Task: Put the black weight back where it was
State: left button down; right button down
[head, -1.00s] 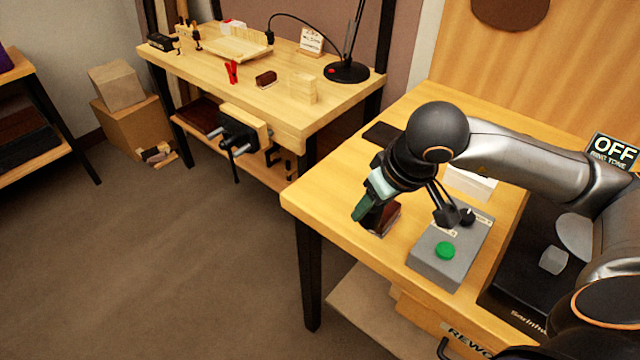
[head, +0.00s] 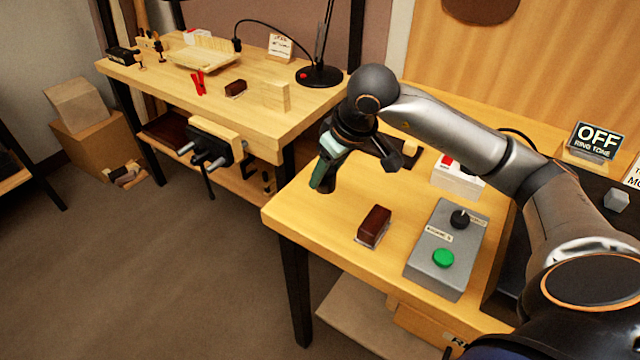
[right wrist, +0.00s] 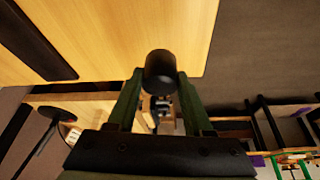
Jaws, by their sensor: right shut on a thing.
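The black weight (right wrist: 160,70) is a small dark cylinder, seen between my right fingertips in the right wrist view. My right gripper (right wrist: 160,85) is shut on it. In the head view my right gripper (head: 323,177) is over the left part of the near wooden table (head: 300,215), close to its left edge. There the weight is mostly hidden behind the green finger, and I cannot tell whether it touches the tabletop. My left gripper is not in view.
A brown block (head: 374,224) lies right of the gripper. Beyond it is a grey box (head: 440,255) with a green button and black knob. Bare tabletop surrounds the gripper.

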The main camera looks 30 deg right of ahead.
jog(key=shift+w+f, duration=0.95)
jog(key=shift+f, duration=0.05)
jog(key=f, duration=0.3)
jog(key=shift+w+f, duration=0.25)
jog(key=shift+f, duration=0.05)
jog(key=shift+f, duration=0.1)
jog(key=c, duration=0.8)
grip_release()
jog(key=shift+f, duration=0.15)
jog(key=o, duration=0.5)
